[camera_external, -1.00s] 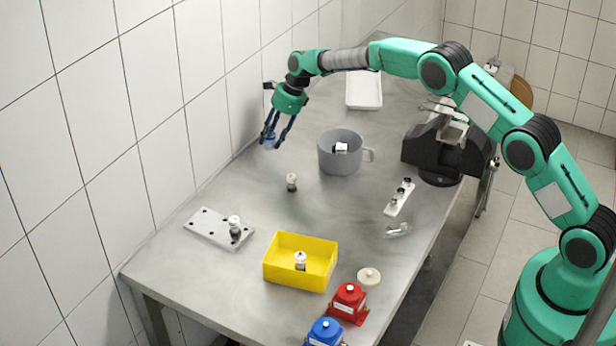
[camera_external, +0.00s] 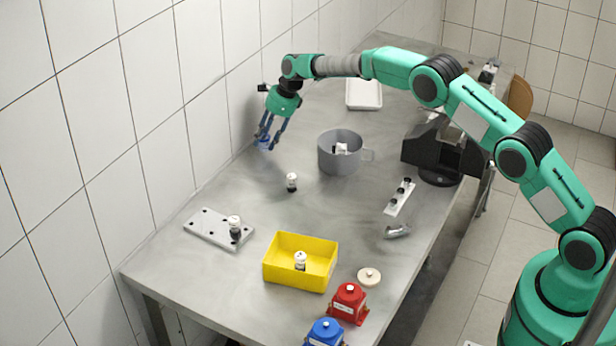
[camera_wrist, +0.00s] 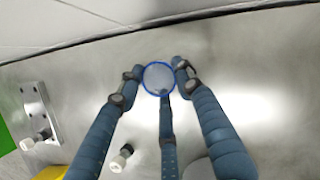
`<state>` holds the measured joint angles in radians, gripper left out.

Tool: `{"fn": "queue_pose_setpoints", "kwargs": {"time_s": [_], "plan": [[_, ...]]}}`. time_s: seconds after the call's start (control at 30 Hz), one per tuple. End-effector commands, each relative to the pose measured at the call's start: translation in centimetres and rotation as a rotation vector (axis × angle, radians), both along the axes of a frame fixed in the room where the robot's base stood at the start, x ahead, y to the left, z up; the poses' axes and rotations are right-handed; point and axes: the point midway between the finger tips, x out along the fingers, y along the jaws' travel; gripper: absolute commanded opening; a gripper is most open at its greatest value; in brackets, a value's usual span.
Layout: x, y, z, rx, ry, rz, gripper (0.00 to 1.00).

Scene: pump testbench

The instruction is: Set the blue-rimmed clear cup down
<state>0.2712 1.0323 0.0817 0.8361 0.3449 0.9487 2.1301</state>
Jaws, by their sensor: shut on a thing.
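The blue-rimmed clear cup (camera_wrist: 158,78) is held between the fingertips of my gripper (camera_wrist: 157,76) in the wrist view, its round blue rim facing the camera. In the external view my gripper (camera_external: 268,137) is at the far left side of the table, close to the tiled wall, pointing down. The cup (camera_external: 264,143) shows there as a small bluish shape between the fingers, low near the table top. Whether its bottom touches the table cannot be told.
A grey pot (camera_external: 335,157) stands right of my gripper, and a small white-capped part (camera_external: 291,182) stands in front. A drilled plate (camera_external: 207,229), a yellow bin (camera_external: 272,262) and a white tray (camera_external: 364,94) are further off. The wall is close on the left.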

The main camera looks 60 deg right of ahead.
Motion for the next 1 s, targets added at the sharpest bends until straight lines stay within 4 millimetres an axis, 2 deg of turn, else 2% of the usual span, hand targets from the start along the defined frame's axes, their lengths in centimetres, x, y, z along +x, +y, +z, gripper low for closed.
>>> {"fn": "queue_pose_setpoints", "kwargs": {"time_s": [0.03, 0.17, 0.6, 0.63, 0.7, 0.73, 1.0], "plan": [[0.0, 0.0, -0.9, 0.001, 0.002, -0.001, 0.06], [0.0, 0.0, -1.8, 0.000, 0.000, 0.000, 0.06], [0.0, 0.0, -2.2, 0.000, 0.000, 0.000, 0.06], [0.0, 0.0, -2.2, 0.000, 0.000, 0.000, 0.37], [0.0, 0.0, -2.2, 0.000, 0.000, 0.000, 0.51], [0.0, 0.0, -2.2, 0.000, 0.000, 0.000, 0.54], [0.0, 0.0, -2.2, 0.000, 0.000, 0.000, 0.54]]}}
